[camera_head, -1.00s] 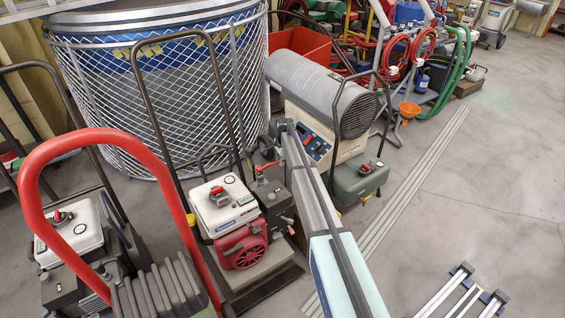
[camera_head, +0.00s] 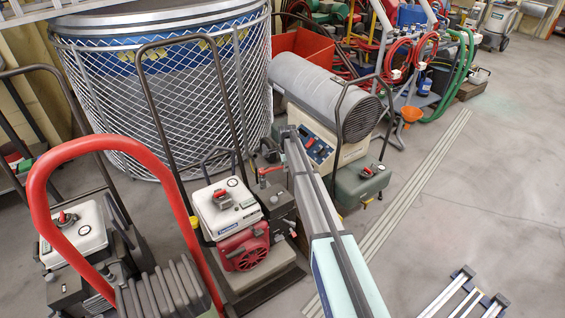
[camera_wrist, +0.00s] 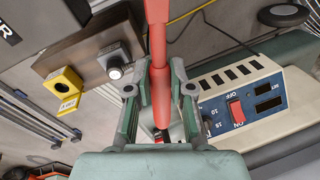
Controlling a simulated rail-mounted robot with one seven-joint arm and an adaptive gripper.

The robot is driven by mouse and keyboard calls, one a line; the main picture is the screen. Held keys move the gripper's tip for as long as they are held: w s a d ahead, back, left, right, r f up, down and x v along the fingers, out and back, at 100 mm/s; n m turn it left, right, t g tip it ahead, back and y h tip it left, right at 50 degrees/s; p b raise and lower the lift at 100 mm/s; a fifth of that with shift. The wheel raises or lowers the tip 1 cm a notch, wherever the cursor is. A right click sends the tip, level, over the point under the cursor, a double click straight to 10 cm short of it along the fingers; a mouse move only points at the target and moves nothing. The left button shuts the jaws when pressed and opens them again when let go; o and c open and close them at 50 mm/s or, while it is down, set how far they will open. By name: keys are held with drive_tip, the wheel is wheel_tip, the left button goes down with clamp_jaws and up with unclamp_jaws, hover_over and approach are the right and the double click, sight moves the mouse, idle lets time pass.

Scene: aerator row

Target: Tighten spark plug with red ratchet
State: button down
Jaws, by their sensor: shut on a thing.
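My gripper (camera_wrist: 161,76) is shut on the red ratchet (camera_wrist: 158,35) in the wrist view, one finger on each side of its red shaft. The ratchet runs from the top edge down between the fingers, and its upper end is out of frame. In the head view a short red piece, likely the ratchet (camera_head: 270,172), shows just left of my arm, beside the white and red engine (camera_head: 228,208). My gripper is mostly hidden there behind the arm. I cannot make out the spark plug in either view.
A grey cylindrical heater (camera_head: 335,92) stands behind my arm; its blue switch panel (camera_wrist: 240,112) is close on the right in the wrist view. A red-handled cart (camera_head: 45,190) and dark cart handles stand at left. Open floor (camera_head: 480,190) lies at right.

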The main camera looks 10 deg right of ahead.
idle(0.3)
drive_tip(key=s+m+h, duration=0.1)
drive_tip(key=s+m, duration=0.3)
drive_tip(key=shift+s+a+m, duration=0.15)
drive_tip(key=shift+s+m, duration=0.1)
drive_tip(key=shift+m, duration=0.15)
drive_tip(key=w+n+p, duration=0.1)
drive_tip(key=w+n, duration=0.3)
drive_tip(key=shift+w+d+y, duration=0.2)
drive_tip(key=shift+y, duration=0.2)
drive_tip(key=shift+n, duration=0.3)
